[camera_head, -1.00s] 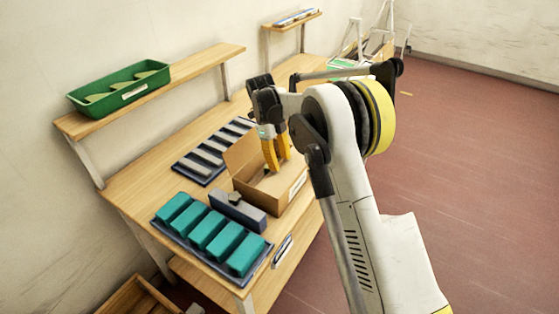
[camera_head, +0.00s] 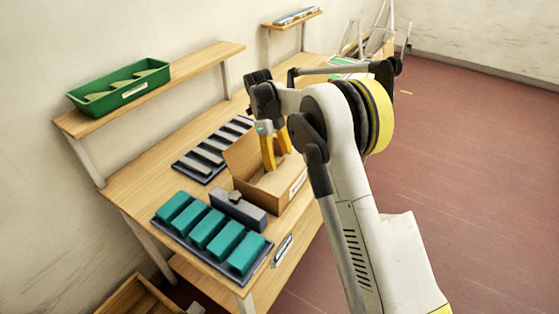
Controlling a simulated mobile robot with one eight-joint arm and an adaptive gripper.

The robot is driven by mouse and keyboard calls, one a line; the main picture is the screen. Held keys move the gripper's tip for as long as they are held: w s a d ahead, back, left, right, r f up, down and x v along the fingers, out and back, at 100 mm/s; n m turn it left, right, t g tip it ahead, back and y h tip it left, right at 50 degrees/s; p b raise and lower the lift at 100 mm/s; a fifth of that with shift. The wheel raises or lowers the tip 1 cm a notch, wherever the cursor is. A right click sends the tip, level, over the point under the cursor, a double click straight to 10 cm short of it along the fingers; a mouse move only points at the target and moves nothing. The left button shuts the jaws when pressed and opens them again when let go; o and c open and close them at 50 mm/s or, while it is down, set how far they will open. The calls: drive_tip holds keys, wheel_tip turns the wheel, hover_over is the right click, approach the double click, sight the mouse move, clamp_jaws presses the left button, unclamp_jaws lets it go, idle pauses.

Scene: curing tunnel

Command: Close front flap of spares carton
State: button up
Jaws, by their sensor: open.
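The spares carton (camera_head: 285,193) is a brown cardboard box with a white label on its right side, standing on the wooden workbench. A flap (camera_head: 243,153) stands up at its back left. My gripper (camera_head: 276,160) has yellow-orange fingers, open and pointing down over the carton's opening. The fingertips overlap the carton in the picture; I cannot tell whether they touch it. My arm and gripper hide part of the carton's far side, so I cannot tell how any flap there lies.
A blue-grey block (camera_head: 238,210) stands close to the carton's left. A tray of teal blocks (camera_head: 212,232) lies in front, and a tray of grey bars (camera_head: 212,152) behind. A green bin (camera_head: 120,87) sits on the wall shelf (camera_head: 190,80). Red floor (camera_head: 470,180) is clear at right.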

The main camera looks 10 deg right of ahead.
drive_tip(key=v, duration=1.1)
drive_tip(key=shift+s, duration=0.1)
wheel_tip(320, 180, up, 7)
drive_tip(key=n+t+b, duration=0.1)
drive_tip(key=n+t, duration=0.1)
drive_tip(key=n, duration=0.4)
hover_over(286, 173)
drive_tip(key=s+d+r+n+t+y+b, duration=0.1)
drive_tip(key=s+d+r+n+t, duration=0.15)
drive_tip(key=s+n, duration=0.5)
drive_tip(key=s+d+f+n+t, duration=0.1)
drive_tip(key=s+f+n, duration=0.2)
drive_tip(key=s, duration=0.4)
drive_tip(key=s+d+f+n+t+b, duration=0.1)
drive_tip(key=s+d+f+n+t, duration=0.1)
drive_tip(key=s+n, duration=0.3)
drive_tip(key=s+d+f+n+t+y, duration=0.1)
drive_tip(key=s+f+n, duration=0.3)
drive_tip(key=s, duration=0.5)
drive_tip(key=shift+s+d+t+b, duration=0.15)
drive_tip(key=shift+s+t+b, duration=0.2)
drive_tip(key=shift+b, duration=0.05)
